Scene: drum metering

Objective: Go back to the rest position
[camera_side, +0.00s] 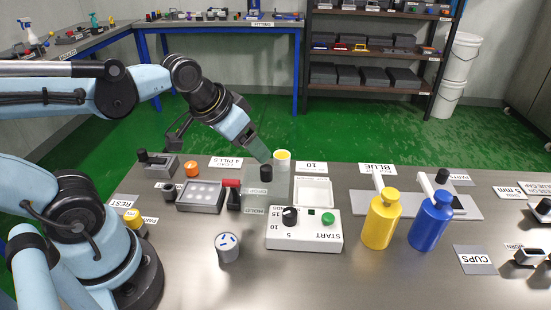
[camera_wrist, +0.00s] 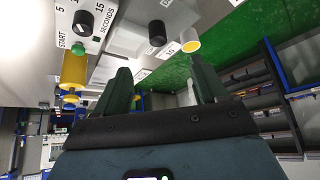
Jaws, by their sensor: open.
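My gripper (camera_side: 262,152) is open and empty above the back of the steel table. Its two dark green fingers stand apart in the wrist view (camera_wrist: 160,85). Just below it in the side view is a grey block-like unit (camera_side: 258,198) with a black knob (camera_side: 266,173) on top. The knob also shows beyond the fingers in the wrist view (camera_wrist: 157,33). I cannot tell from the side view whether the fingertips touch the knob; the wrist view shows nothing between them. A REST label (camera_side: 124,201) lies at the table's left.
A white cup with yellow inside (camera_side: 282,160) stands behind the unit. A white START box (camera_side: 304,235), a yellow bottle (camera_side: 381,222) and a blue bottle (camera_side: 430,222) stand to the right. A small cup (camera_side: 228,247) and a grey tray (camera_side: 200,196) are left. The air above is free.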

